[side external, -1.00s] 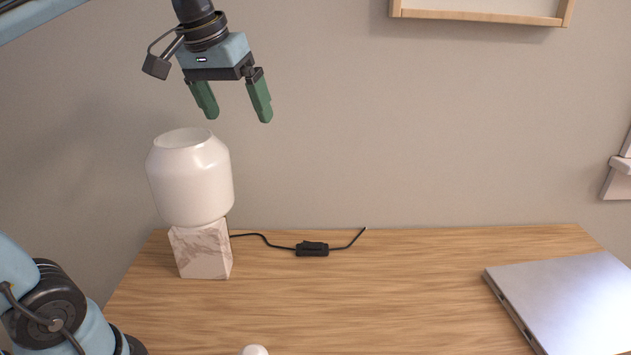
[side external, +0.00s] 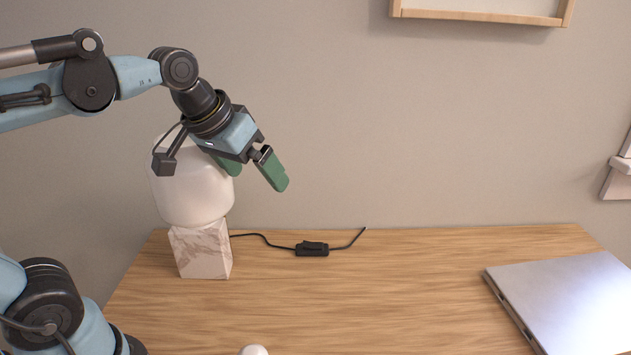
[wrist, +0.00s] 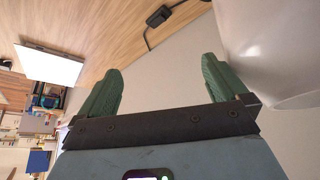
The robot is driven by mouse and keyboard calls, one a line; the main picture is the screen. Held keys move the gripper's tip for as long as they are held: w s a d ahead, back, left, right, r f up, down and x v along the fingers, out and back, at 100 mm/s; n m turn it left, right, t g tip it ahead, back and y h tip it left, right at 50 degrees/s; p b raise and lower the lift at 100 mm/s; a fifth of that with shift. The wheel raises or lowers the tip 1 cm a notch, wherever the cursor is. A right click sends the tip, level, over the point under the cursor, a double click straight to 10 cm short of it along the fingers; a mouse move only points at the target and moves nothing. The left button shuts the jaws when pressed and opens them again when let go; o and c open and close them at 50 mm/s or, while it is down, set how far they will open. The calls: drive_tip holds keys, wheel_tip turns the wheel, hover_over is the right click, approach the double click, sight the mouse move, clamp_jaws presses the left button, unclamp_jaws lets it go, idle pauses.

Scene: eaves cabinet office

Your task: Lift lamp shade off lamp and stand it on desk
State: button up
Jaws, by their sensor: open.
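The white lamp shade (side external: 190,195) sits upright on the lamp's marbled block base (side external: 201,249) at the left of the desk. My gripper (side external: 256,175) is tilted in front of the shade's upper right, with its green fingers apart and nothing between them. It hides the shade's top opening in the side view. In the wrist view the shade (wrist: 282,45) fills the upper right corner, to the right of both fingers of my gripper (wrist: 160,85). Whether a finger touches the shade cannot be told.
The wooden desk (side external: 380,290) is clear in the middle. A black cord with an inline switch (side external: 312,249) lies behind, right of the lamp. A closed silver laptop (side external: 570,295) lies at the right. A small white round thing (side external: 254,350) shows at the front edge.

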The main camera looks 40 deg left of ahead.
drive_tip(key=shift+c, duration=0.5)
drive_tip(key=c, duration=0.6)
drive_tip(key=shift+c, duration=0.2)
wheel_tip(320, 180, up, 17)
drive_tip(key=a+m+g, duration=0.3)
drive_tip(key=a+g, duration=0.1)
drive_tip(key=a, duration=0.6)
drive_tip(key=s+a+m+g, duration=0.2)
drive_tip(key=a+m, duration=0.1)
drive_tip(key=a, duration=0.5)
wheel_tip(320, 180, down, 18)
drive_tip(key=shift+r+m+h, duration=0.2)
drive_tip(key=shift+m+h, duration=0.1)
drive_tip(key=shift+h, duration=0.1)
